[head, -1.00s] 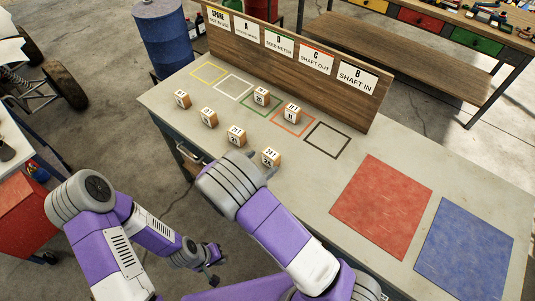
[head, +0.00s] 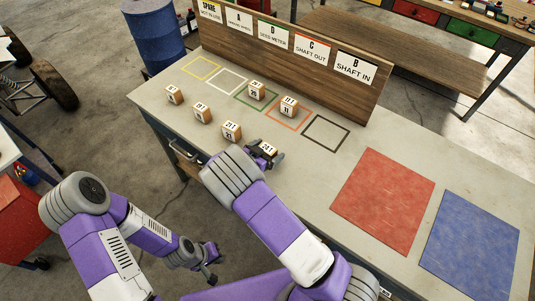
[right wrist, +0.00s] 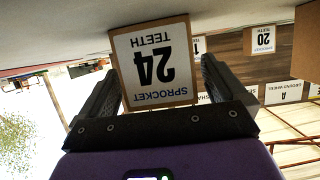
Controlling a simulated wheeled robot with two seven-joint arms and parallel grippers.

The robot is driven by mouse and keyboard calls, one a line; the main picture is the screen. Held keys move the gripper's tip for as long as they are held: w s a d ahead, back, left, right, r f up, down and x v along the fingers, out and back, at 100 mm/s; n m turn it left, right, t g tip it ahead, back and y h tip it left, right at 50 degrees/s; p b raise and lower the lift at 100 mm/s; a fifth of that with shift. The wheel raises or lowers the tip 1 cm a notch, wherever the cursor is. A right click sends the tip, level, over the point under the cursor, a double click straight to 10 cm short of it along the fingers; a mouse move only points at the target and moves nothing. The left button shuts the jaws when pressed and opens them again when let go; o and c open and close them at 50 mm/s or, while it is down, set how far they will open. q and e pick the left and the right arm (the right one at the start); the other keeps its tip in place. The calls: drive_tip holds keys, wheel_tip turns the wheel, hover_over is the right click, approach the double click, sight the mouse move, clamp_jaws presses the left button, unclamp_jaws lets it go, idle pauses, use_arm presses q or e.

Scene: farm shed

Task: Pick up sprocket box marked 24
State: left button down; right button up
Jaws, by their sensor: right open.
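The sprocket box marked 24 (head: 268,149) is a small wooden block with white labels, standing at the front of the grey bench. In the right wrist view the sprocket box (right wrist: 153,60) shows its label upside down, reading 24 teeth. My right gripper (head: 266,156) is open, with one finger on each side of this box. In the right wrist view a narrow gap shows beside the box at each finger. My left gripper (head: 213,265) is low in front of the bench, empty, its fingers apart.
A box marked 21 (head: 231,131) stands just left of box 24, with more boxes (head: 202,113) further left. A box marked 11 (head: 289,108) and a box marked 20 (head: 257,91) stand behind. The red mat (head: 383,200) and blue mat (head: 470,240) are bare.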

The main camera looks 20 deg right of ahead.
drive_tip(key=shift+c, duration=0.5)
drive_tip(key=c, duration=1)
drive_tip(key=shift+r, duration=0.1)
